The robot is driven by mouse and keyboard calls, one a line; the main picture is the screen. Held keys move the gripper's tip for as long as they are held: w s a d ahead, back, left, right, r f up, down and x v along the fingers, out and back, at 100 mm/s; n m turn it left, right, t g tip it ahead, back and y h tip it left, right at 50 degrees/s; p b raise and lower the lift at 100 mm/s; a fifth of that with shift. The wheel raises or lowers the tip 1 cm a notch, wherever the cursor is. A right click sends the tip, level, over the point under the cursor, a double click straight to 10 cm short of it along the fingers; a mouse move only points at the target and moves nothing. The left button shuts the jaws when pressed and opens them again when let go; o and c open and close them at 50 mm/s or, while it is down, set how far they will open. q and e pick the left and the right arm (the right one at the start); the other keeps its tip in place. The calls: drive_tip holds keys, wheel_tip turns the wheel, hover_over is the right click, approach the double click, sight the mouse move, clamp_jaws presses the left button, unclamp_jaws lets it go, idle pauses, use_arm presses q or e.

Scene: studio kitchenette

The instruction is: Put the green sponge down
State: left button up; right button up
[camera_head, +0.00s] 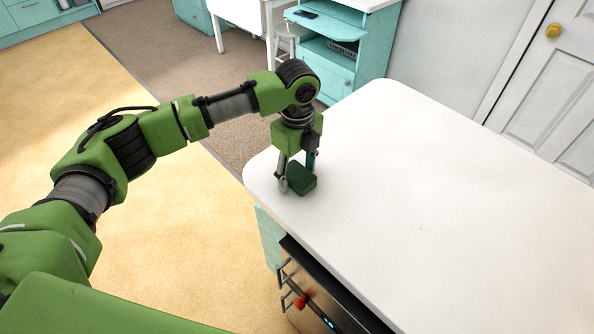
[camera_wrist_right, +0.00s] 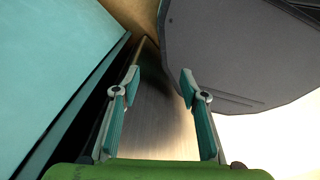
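The dark green sponge (camera_head: 301,179) is at the near-left corner of the white countertop (camera_head: 430,200) in the head view. My left gripper (camera_head: 297,172) points down with one finger on each side of the sponge and looks shut on it. The sponge is very low over the countertop; whether it touches the surface is hard to tell. In the right wrist view, my right gripper (camera_wrist_right: 160,82) is open, with nothing between its fingers.
The countertop right of the sponge is clear. Its rounded left edge is close to the sponge. Below the front edge is a dark appliance with a red knob (camera_head: 301,301). A teal cabinet (camera_head: 335,60) stands behind. In the right wrist view, a teal panel (camera_wrist_right: 50,65) is at left.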

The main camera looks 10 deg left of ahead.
sight(297, 173)
use_arm(q)
drive_tip(key=shift+r, duration=0.35)
wheel_tip(297, 173, up, 12)
drive_tip(key=b, duration=0.2)
drive_tip(key=shift+f, duration=0.15)
drive_tip(key=shift+f, duration=0.1)
